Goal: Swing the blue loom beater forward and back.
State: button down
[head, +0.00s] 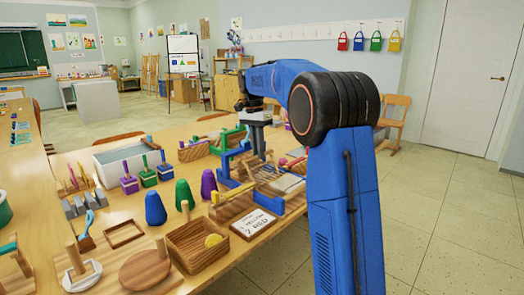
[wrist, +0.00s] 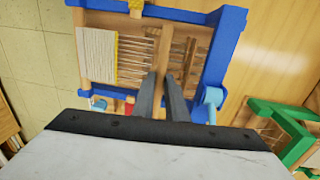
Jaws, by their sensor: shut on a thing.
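The blue loom (head: 269,203) stands on the wooden table near its right edge, and its blue frame also fills the top of the wrist view (wrist: 222,40). Pale woven cloth (wrist: 96,55) with a yellow edge lies at its left there, with thin threads running right. The beater's wooden bar (wrist: 170,40) crosses these threads. My gripper (wrist: 162,85) is shut on the bar, one dark finger on either side. In the head view my gripper (head: 257,145) is over the loom, and my arm hides part of the loom's right side.
A green loom (head: 222,143) stands close behind, its green frame at the wrist view's lower right (wrist: 282,130). A card (head: 253,222), a wooden box (head: 198,243) and coloured cones (head: 183,193) crowd the table in front and left. Open floor (head: 455,200) lies right.

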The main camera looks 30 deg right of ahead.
jog(key=shift+w+a, duration=0.1)
jog(key=shift+w, duration=0.15)
dwell(0.3)
jog(key=c, duration=1.8)
grip_release()
jog(key=shift+o, duration=0.2)
notch_tip(320, 180, up, 17)
jog(key=w, duration=0.1)
jog(key=shift+w+a, duration=0.3)
jog(key=shift+w, duration=0.1)
